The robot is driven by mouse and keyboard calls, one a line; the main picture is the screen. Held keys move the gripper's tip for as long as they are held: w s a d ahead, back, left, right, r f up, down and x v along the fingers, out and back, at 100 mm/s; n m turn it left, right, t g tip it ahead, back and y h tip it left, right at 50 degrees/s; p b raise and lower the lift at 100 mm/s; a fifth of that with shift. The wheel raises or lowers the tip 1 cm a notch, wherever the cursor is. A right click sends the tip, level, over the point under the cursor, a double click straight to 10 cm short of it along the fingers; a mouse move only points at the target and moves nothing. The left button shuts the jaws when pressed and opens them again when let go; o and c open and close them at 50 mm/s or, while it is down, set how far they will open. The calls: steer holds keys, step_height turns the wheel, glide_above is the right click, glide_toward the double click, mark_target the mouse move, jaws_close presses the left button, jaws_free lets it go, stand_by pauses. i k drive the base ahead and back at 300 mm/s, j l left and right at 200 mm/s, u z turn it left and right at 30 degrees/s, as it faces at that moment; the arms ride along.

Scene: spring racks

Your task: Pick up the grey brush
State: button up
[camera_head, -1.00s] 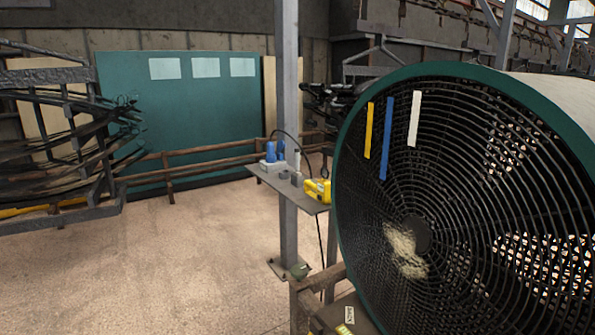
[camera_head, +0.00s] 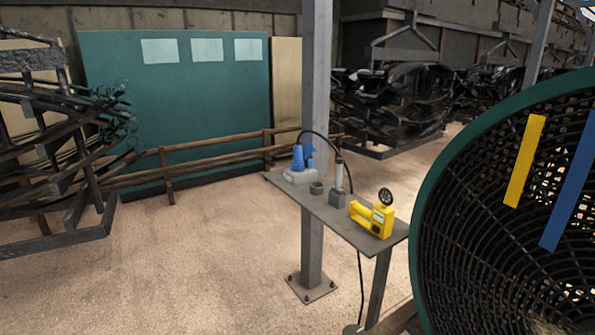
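No thing shows clearly as a grey brush. A small table (camera_head: 353,231) by the steel post carries a grey block with a pale upright cylinder (camera_head: 338,187); it is too small to tell whether this is the brush. A short dark grey cup-like piece (camera_head: 316,188) sits left of it. A yellow device with a round black head (camera_head: 375,215) stands at the table's right end, and blue plugs on a pale grey base (camera_head: 300,170) stand at the left end. My gripper is not in view.
A large green-rimmed fan (camera_head: 436,190) blocks the right side. A steel post (camera_head: 314,120) rises behind the table. Wooden rails (camera_head: 215,160) run before a green panel (camera_head: 170,110). The floor at left is clear.

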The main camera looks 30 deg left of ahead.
mark_target(337, 188)
steer(key=i+j+u, duration=0.25)
steer(key=i+j, duration=0.55)
steer(key=i+j+u, duration=0.25)
steer(key=i+j, duration=0.6)
